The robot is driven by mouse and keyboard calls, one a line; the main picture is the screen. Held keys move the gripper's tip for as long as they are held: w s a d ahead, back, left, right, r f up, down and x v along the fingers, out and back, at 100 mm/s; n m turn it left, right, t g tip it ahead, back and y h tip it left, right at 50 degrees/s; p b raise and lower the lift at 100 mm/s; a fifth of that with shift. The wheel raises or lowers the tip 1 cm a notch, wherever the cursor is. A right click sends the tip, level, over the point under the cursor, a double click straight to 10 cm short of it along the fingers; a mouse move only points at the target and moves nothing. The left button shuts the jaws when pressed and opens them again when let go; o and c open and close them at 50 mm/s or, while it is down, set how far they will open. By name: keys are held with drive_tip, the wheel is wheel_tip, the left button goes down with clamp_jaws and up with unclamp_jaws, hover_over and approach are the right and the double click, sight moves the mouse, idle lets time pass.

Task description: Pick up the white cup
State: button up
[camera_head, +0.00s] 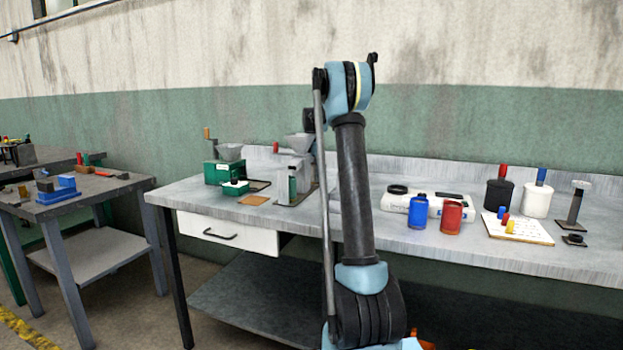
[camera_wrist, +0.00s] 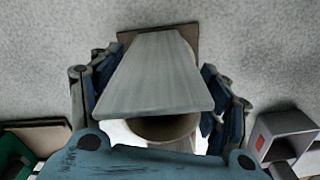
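In the wrist view, a pale off-white rounded thing, likely the white cup (camera_wrist: 187,122), shows its curved rim between and below the fingers. A flat grey slab (camera_wrist: 153,80) lies across the view in front of it and hides much of it. My gripper (camera_wrist: 158,92) has its blue-padded fingers spread apart, one on each side of the slab and the pale thing. I cannot tell whether the fingers touch either. In the head view I cannot make out my gripper or the cup.
A brown mat (camera_head: 253,200) lies near a green mill (camera_head: 224,172) and a grey mill (camera_head: 297,165) on the long bench. A white canister (camera_head: 536,201), a blue can (camera_head: 418,211) and a red can (camera_head: 451,217) stand at right. A dark-topped table (camera_head: 75,190) is at left.

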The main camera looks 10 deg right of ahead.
drive_tip(key=c, duration=1.2)
drive_tip(key=shift+c, duration=0.2)
